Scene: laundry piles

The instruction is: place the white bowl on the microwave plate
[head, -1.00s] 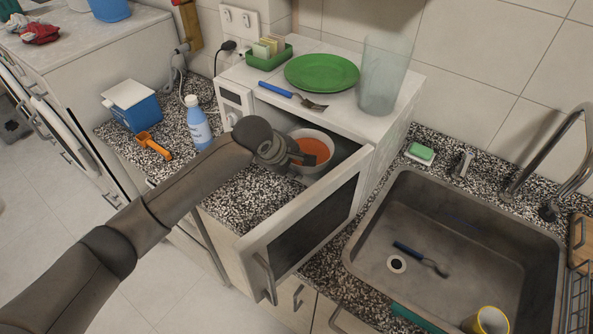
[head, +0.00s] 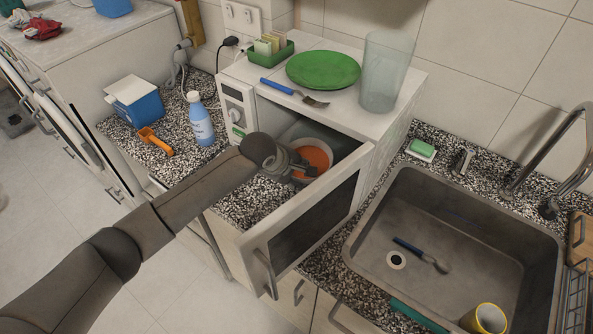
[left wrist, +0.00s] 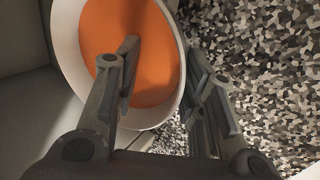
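The white bowl (head: 296,143), with an orange inside, is at the open front of the microwave (head: 237,112). It looks tilted. My left gripper (head: 305,170) is at its near rim. In the left wrist view, one finger of my left gripper (left wrist: 165,75) is inside the bowl (left wrist: 68,40) and the other is outside, with the rim between them. The bowl moves with the gripper, so it appears gripped. The microwave plate cannot be made out; the bowl, arm and door hide the lower interior. My right gripper is in neither view.
The microwave door (head: 315,215) stands open toward the front. A green plate (head: 323,70), a fork (head: 295,92) and a glass vase (head: 385,72) are on top of the microwave. A blue bottle (head: 201,125) stands left. The sink (head: 440,215) is right.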

